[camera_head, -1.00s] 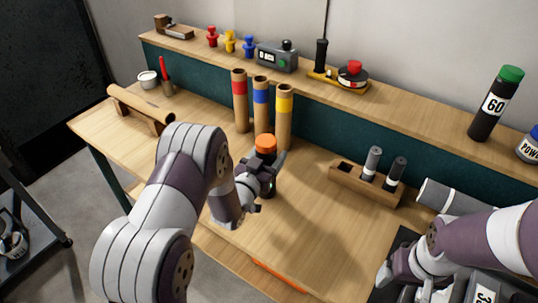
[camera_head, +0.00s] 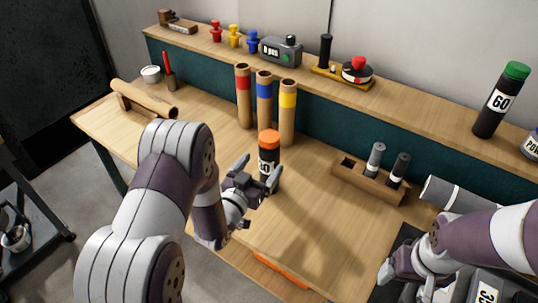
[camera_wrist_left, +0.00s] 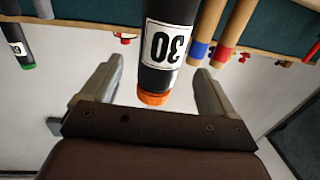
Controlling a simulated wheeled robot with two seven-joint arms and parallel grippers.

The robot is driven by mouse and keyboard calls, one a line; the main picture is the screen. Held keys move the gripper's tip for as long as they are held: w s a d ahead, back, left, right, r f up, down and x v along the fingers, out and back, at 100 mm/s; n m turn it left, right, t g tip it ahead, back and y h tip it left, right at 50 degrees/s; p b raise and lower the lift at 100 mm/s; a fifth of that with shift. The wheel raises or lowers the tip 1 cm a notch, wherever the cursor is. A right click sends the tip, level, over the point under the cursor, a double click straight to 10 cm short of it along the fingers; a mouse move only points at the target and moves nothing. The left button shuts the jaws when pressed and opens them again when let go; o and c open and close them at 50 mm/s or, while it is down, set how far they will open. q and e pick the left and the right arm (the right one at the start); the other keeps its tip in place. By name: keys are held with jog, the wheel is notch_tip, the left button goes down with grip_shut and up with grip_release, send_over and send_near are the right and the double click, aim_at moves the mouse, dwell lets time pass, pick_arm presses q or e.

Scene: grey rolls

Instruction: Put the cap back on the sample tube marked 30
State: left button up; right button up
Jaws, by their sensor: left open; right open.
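A black sample tube (camera_head: 268,165) with a white label stands upright on the workbench in the head view. An orange cap (camera_head: 269,139) sits on its top end. In the left wrist view the tube (camera_wrist_left: 168,45) appears upside down, its label reads 30, and the orange cap (camera_wrist_left: 153,98) shows at its end. My left gripper (camera_head: 258,174) is open beside the tube, on its near left side, with nothing between its fingers (camera_wrist_left: 158,85) that they touch. My right gripper (camera_head: 398,268) is low at the right and holds nothing that I can see.
Several cardboard tubes (camera_head: 288,115) with coloured bands stand just behind the sample tube. A black tube marked 60 (camera_head: 497,105) stands on the rear shelf (camera_head: 420,101).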

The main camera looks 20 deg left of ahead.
pick_arm(q)
jog(key=v, duration=0.5)
jog(key=shift+w, duration=0.1)
jog(key=s+f+n+g+y, duration=0.15)
jog(key=s+g+y, duration=0.25)
jog(key=s+g, duration=1.2)
notch_tip(320, 180, up, 6)
jog(key=p, duration=0.5)
jog(key=shift+w+n, duration=0.2)
jog(key=shift+n, duration=0.15)
